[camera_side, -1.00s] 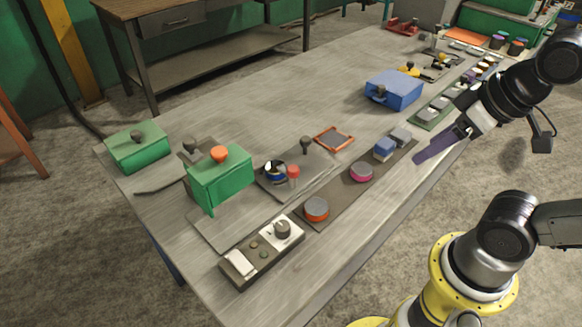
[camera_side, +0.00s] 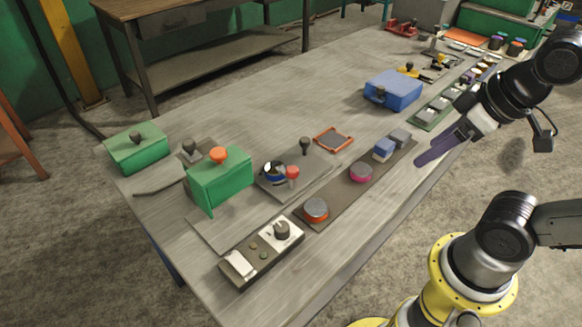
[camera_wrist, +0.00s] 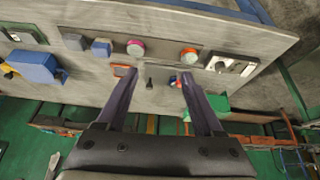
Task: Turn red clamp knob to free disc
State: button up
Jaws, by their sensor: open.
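The red clamp knob (camera_side: 292,172) stands on a grey plate (camera_side: 312,177) on the workbench. Beside it on its left is a dark, shiny round part with blue (camera_side: 273,170), which may be the disc. A black-knobbed lever (camera_side: 305,146) stands behind them on the same plate. In the wrist view the red knob (camera_wrist: 173,79) shows small, close to the right finger and partly hidden. My gripper (camera_side: 424,160) has purple fingers and hangs at the table's right edge, well apart from the knob. In the wrist view my gripper (camera_wrist: 158,85) is open and empty.
A green box with an orange knob (camera_side: 219,178) stands left of the plate. A switch box (camera_side: 262,250) is in front. A dark strip (camera_side: 335,197) carries round and blue pieces. A blue case (camera_side: 393,90) stands behind.

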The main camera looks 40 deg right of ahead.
jog(key=w+r+n, duration=0.3)
jog(key=w+r, duration=0.3)
jog(key=n+g, duration=0.5)
send_over(292, 169)
notch_tip(292, 169, down, 8)
notch_tip(292, 169, down, 13)
jog(key=shift+r, duration=0.1)
grip_shut()
